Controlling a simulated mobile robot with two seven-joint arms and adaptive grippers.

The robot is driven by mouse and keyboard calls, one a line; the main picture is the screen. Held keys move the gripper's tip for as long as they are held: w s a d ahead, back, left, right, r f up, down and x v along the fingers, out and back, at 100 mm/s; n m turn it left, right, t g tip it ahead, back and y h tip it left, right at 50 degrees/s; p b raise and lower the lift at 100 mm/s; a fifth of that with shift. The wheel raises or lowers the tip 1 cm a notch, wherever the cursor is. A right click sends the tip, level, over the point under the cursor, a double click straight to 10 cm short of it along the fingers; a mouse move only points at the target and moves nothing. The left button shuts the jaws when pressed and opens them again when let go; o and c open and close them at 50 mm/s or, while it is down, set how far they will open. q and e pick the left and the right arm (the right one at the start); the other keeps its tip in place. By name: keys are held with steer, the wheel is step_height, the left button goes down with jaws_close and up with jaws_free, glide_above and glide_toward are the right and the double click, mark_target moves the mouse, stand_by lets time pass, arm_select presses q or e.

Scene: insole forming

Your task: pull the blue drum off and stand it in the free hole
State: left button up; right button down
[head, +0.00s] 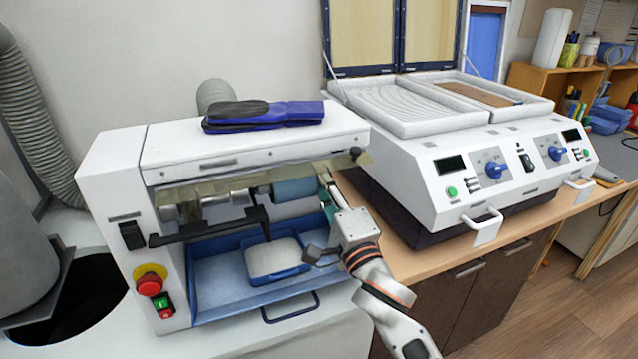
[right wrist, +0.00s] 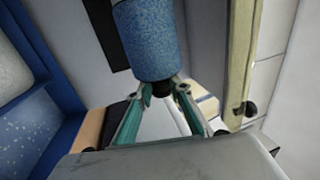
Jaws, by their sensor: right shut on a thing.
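The blue drum (head: 295,190) is at the right end of the horizontal shaft inside the white grinding machine (head: 112,190). In the right wrist view, the drum (right wrist: 158,42) is a speckled blue cylinder with a dark end stub towards me. My right gripper (head: 326,190) is at the drum's right end. In the right wrist view, its teal fingers (right wrist: 160,92) close around the stub, with the drum just beyond the tips. I cannot tell whether the drum is still fully seated on the shaft. I cannot make out a free hole. My left gripper is not in view.
A dark bar (head: 215,232) crosses in front of the shaft. A blue-rimmed tray (head: 248,262) lies below. Blue-and-black insoles (head: 262,115) lie on top of the machine. A white two-bed press (head: 430,190) stands close on the right; bare wooden bench (head: 395,262) shows in front of it.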

steer(key=shift+w+d, duration=0.1)
steer(key=shift+d, duration=0.15)
steer(key=shift+w+d, duration=0.1)
steer(key=shift+d, duration=0.25)
steer(key=shift+d+p, duration=0.1)
steer(key=shift+p, duration=0.2)
steer(key=s+d, duration=0.2)
steer(key=s, duration=0.5)
steer(key=s+d, duration=0.2)
steer(key=s, duration=0.5)
steer(key=shift+s+d, duration=0.15)
steer(key=shift+d, duration=0.2)
stand_by(0.5)
